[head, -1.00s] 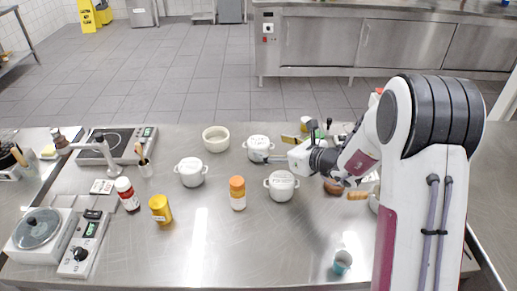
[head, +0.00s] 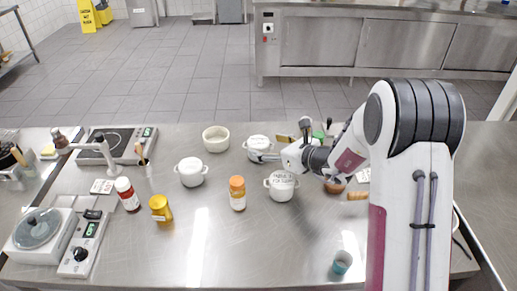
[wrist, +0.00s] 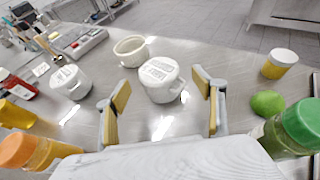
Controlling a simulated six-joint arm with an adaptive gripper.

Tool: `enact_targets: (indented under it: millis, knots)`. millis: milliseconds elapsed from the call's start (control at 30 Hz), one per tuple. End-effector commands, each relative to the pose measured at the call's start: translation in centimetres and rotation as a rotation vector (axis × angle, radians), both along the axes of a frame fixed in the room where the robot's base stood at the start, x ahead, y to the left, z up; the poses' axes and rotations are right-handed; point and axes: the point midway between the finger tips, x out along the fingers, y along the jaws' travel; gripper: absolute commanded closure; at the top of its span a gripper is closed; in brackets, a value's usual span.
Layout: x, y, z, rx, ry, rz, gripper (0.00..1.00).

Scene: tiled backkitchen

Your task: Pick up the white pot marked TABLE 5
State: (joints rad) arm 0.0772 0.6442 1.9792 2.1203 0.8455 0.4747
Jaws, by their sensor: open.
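Three white lidded pots stand on the steel table. The back pot (head: 257,143) has dark writing on its lid; it also shows in the wrist view (wrist: 158,72), ahead of the fingers. The front pot (head: 281,187) also has writing on its lid. The left pot (head: 190,172) stands apart, and shows at left in the wrist view (wrist: 70,82). The lettering is too small to read surely, so I cannot tell which says TABLE 5. My gripper (wrist: 162,88) is open and empty, its yellow-padded fingers apart, close to the back pot; contact cannot be told.
A cream bowl (head: 216,139) stands just left of the back pot. An orange-capped bottle (head: 237,194) is left of the front pot. A green-capped jar (wrist: 290,130) and a yellow jar (wrist: 280,65) are to the right in the wrist view. The front middle of the table is clear.

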Motion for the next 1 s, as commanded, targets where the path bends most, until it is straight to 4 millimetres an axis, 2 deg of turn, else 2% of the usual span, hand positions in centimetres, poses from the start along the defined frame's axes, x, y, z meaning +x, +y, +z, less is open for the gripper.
enact_targets:
  millis: [267, 700, 1000]
  knots:
    - [0.3, 0.3, -0.4, 0.000, 0.001, 0.001, 0.31]
    - [3.0, 2.8, -2.3, -0.001, 0.001, 0.002, 0.31]
    - [3.4, 3.1, -2.5, 0.000, 0.000, 0.000, 0.31]
